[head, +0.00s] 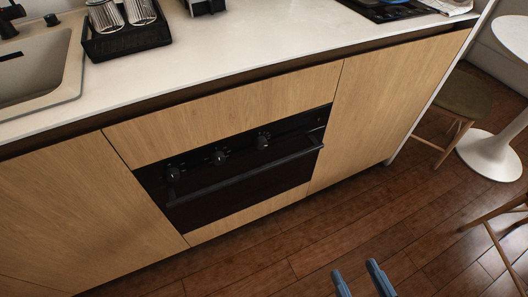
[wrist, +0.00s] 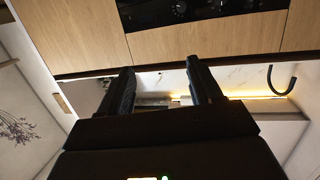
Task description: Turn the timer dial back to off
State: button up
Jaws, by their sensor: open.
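The built-in oven (head: 245,190) has a black front with a row of three round dials near its top. The left dial (head: 172,174), middle dial (head: 220,156) and right dial (head: 263,141) are dark with pale markings around them. I cannot tell which is the timer or read their settings. My gripper (head: 354,268) is open and empty, low over the floor, right of and apart from the oven. In the wrist view my gripper (wrist: 162,72) shows two spread fingers with nothing between them. One dial (wrist: 180,9) shows at that view's top edge.
A bar handle (head: 245,171) runs across the oven door just below the dials. The white counter (head: 250,45) overhangs the wooden cabinet fronts. A stool (head: 462,105) and a white pedestal table (head: 487,155) stand at the right. The wooden floor (head: 300,250) before the oven is clear.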

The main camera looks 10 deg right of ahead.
jog(key=w+a+f+y+b, duration=0.1)
jog(key=w+a+f, duration=0.1)
jog(key=w+f, duration=0.35)
jog(key=w+a+f+b, duration=0.1)
jog(key=w+a+f, duration=0.1)
jog(key=w, duration=0.7)
jog(key=n+t+y+b, duration=0.2)
send_near(262, 147)
jog(key=shift+b+x, duration=0.45)
jog(key=shift+x, duration=3.9)
jog(key=shift+r, duration=0.1)
jog(key=shift+c, duration=0.2)
jog(key=c, duration=1)
